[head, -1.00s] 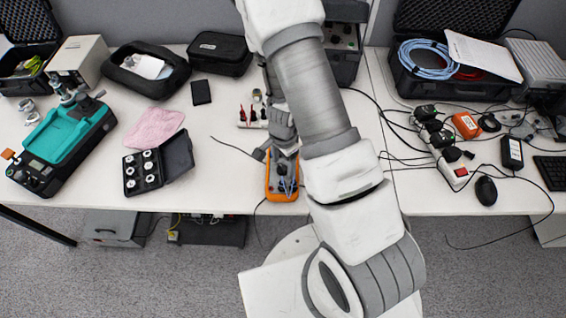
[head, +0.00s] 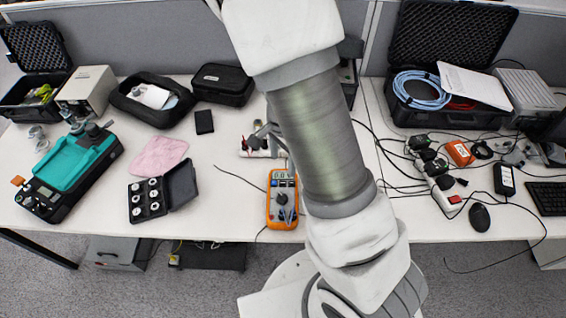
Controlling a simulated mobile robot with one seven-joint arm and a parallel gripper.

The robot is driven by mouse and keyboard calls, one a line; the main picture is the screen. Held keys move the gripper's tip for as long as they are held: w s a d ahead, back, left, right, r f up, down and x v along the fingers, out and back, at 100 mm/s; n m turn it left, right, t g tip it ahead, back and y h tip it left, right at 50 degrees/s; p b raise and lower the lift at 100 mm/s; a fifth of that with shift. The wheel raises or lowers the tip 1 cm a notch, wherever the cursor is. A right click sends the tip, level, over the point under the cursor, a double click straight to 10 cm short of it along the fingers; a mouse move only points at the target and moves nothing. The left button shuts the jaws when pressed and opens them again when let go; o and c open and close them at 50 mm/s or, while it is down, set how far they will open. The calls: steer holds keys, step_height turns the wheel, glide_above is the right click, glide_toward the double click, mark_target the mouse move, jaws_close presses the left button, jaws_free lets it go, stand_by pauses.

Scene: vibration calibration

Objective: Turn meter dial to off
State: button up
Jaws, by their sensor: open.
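The orange meter (head: 283,218) lies on the white table near its front edge, left of my arm. Its round dark dial (head: 282,198) shows on its face, but the pointer is too small to read. My gripper (head: 256,143) shows partly, just left of my arm and behind the meter, near a white power strip. It is open and apart from the meter. The rest of my gripper is hidden behind my arm.
A black case of white weights (head: 150,198), a pink cloth (head: 158,156) and a teal device (head: 75,165) stand on the left. Cables and a power strip (head: 444,190) crowd the right. The table between the weight case and the meter is mostly clear.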

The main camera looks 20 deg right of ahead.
mark_target(282, 197)
steer(key=f+b, duration=1.7)
steer(key=shift+s+a+f, duration=0.1)
steer(key=shift+a+f, duration=0.15)
stand_by(0.4)
jaws_close()
stand_by(0.3)
